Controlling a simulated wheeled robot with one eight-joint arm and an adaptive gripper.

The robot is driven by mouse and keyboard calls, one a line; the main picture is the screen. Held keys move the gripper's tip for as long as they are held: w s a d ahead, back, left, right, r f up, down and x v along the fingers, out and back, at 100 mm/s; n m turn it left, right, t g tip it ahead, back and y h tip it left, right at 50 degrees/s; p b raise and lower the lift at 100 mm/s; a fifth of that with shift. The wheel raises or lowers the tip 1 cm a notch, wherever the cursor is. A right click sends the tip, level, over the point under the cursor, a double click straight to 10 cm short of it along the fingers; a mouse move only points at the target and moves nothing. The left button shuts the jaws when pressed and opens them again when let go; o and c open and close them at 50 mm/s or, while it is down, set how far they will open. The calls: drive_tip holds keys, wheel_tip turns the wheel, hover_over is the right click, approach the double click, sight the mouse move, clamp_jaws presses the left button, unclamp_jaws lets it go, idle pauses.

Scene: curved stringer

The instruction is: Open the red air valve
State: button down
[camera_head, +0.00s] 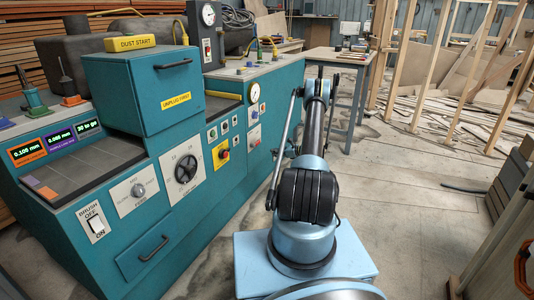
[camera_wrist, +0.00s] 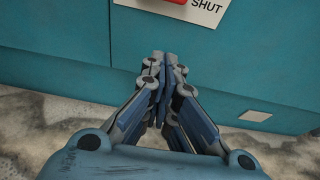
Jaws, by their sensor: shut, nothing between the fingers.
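In the wrist view, a small part of a red piece (camera_wrist: 177,2) shows at the top edge, on a white plate (camera_wrist: 205,12) marked SHUT. The plate is fixed to the teal machine panel (camera_wrist: 240,50). Most of the red piece is cut off by the frame, so its full shape and turn are hidden. My gripper (camera_wrist: 160,58) is shut and empty. Its fingertips show below the plate, and I see no contact with the red piece. In the head view, my gripper cannot be made out.
The long teal machine (camera_head: 190,190) carries a black dial (camera_head: 185,169), a red-and-yellow switch (camera_head: 221,154), a gauge (camera_head: 255,93) and a drawer handle (camera_head: 153,248). A workbench (camera_head: 340,57) stands behind.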

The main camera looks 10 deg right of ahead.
sight(255, 144)
drive_tip(key=w+a, duration=0.5)
drive_tip(key=a, duration=0.2)
drive_tip(key=shift+w+a+r, duration=0.15)
drive_tip(key=shift+r, duration=0.3)
idle(0.4)
